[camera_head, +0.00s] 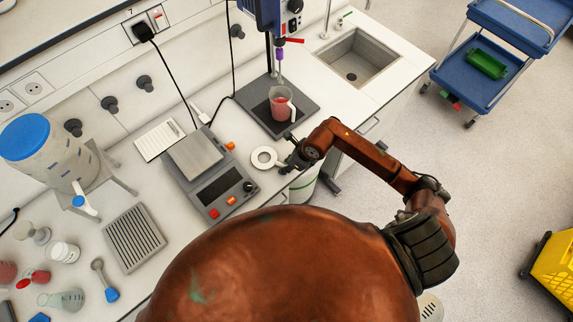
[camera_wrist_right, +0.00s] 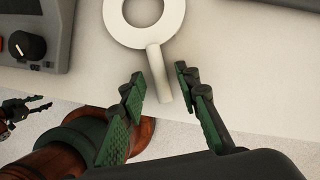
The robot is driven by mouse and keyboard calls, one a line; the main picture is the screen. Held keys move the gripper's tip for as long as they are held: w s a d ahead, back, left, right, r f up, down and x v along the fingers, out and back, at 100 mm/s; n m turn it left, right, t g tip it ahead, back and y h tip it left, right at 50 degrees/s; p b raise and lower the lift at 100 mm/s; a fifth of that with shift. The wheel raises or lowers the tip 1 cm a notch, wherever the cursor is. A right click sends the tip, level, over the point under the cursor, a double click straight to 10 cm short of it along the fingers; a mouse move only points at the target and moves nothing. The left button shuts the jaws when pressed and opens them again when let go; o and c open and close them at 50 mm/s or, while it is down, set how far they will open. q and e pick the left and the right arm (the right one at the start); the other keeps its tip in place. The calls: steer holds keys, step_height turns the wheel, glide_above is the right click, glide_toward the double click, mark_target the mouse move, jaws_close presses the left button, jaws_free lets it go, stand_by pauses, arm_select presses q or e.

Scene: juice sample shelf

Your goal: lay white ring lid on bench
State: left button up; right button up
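The white ring lid (camera_head: 264,158) appears to lie flat on the bench (camera_head: 330,92), near its front edge and right of the balance. Its straight handle points toward my right gripper (camera_head: 286,163). In the right wrist view, the ring (camera_wrist_right: 176,22) is at the top and its handle reaches down between the right fingertips (camera_wrist_right: 158,78). Those fingers are open, one on each side of the handle, with visible gaps. A small dark gripper, apparently my left one (camera_wrist_right: 35,104), shows at the left edge of the wrist view; its finger opening is unclear.
A balance (camera_head: 212,180) stands left of the lid. A beaker of red liquid (camera_head: 281,104) stands on a dark stirrer base (camera_head: 256,112) behind it. The sink (camera_head: 355,58) is farther right. Bare bench lies between the lid and stirrer base.

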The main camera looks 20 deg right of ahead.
steer(key=shift+r, duration=0.1)
steer(key=b+v, duration=0.1)
steer(key=v, duration=1.1)
